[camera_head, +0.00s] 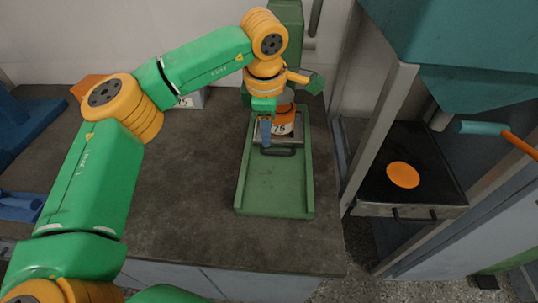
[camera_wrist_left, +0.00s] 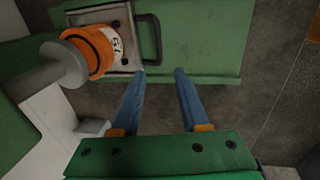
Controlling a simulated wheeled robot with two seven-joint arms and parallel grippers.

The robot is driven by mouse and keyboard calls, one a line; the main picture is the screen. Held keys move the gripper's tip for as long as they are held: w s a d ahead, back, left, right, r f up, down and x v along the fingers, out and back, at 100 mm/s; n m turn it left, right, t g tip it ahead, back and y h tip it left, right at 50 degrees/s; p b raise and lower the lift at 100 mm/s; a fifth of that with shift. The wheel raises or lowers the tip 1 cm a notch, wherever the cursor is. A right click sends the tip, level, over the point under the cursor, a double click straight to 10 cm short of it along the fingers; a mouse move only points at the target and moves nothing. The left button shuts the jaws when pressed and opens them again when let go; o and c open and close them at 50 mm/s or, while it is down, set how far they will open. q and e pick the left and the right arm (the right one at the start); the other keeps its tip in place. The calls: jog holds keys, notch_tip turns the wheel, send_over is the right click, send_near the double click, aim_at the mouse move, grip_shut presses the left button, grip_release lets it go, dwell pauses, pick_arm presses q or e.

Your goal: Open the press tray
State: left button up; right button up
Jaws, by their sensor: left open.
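The press tray, a metal plate (camera_head: 291,141) with a black handle (camera_head: 279,152), sits at the back of a long green press base (camera_head: 275,190). An orange container (camera_head: 285,122) with a white label marked 75 stands on it. In the left wrist view the plate (camera_wrist_left: 127,42) lies at the upper left, with its handle (camera_wrist_left: 152,38) facing right. My left gripper (camera_head: 266,140) is open and empty at the handle. In the wrist view its blue fingertips (camera_wrist_left: 160,71) end just short of the handle. I cannot tell whether they touch anything. My right gripper is not in view.
A teal machine (camera_head: 470,45) stands to the right, with a dark tray (camera_head: 430,170) holding an orange disc (camera_head: 403,174). The front of the green base is empty. Blue equipment (camera_head: 25,125) stands far left.

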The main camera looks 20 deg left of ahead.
aim_at(268, 152)
pick_arm(q)
jog(key=f, duration=0.2)
jog(key=w+f, duration=0.1)
jog(key=f, duration=0.2)
jog(key=f+p, duration=0.1)
jog(key=f, duration=0.1)
jog(key=shift+w+a+f, duration=0.2)
jog(key=shift+w+f, duration=0.05)
jog(key=shift+f, duration=0.05)
grip_shut()
dwell(0.9)
